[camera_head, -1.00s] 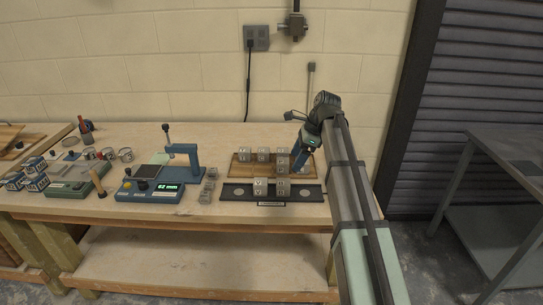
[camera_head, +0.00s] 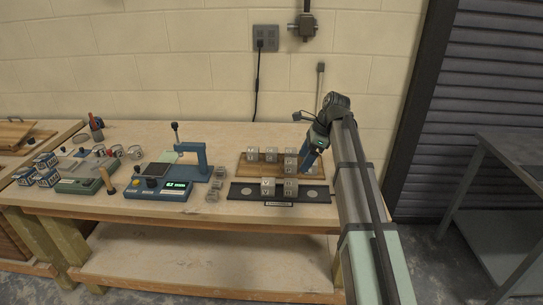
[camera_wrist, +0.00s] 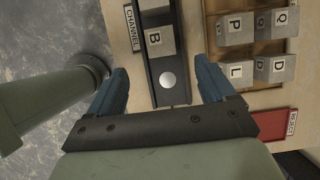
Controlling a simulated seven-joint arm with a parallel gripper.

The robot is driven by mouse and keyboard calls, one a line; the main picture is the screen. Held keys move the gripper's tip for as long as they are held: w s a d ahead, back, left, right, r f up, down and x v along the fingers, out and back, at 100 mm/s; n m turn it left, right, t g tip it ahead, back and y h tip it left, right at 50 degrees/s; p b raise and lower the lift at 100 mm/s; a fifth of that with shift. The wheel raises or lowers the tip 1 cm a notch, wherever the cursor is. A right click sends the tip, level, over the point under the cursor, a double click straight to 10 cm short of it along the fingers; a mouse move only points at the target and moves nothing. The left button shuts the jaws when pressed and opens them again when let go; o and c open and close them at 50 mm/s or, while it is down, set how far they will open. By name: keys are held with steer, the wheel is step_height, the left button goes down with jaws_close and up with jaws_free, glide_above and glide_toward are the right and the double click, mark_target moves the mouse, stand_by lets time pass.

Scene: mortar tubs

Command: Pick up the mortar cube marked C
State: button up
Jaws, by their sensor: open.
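No cube with a readable C shows in either view. In the wrist view a grey cube marked B (camera_wrist: 158,40) sits in the dark channel rail (camera_wrist: 183,92), and another cube is cut off at the top edge. Cubes marked P (camera_wrist: 236,26), O (camera_wrist: 281,22), L (camera_wrist: 238,72) and D (camera_wrist: 276,69) sit on the wooden tray to the right. My gripper (camera_wrist: 161,78) is open and empty, its blue fingers either side of the rail near a bare round pale spot. In the head view the rail (camera_head: 238,197) carries two cubes, their letters too small to read.
The wooden tray (camera_head: 247,172) lies behind the rail. Loose cubes (camera_head: 214,183) stand left of the rail, beside a blue device with a green display (camera_head: 177,185).

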glide_toward(272, 150)
steer(key=x, duration=1)
steer(key=shift+a+f, duration=0.1)
steer(key=shift+f, duration=0.25)
steer(key=shift+c, duration=0.3)
steer(key=c, duration=1.2)
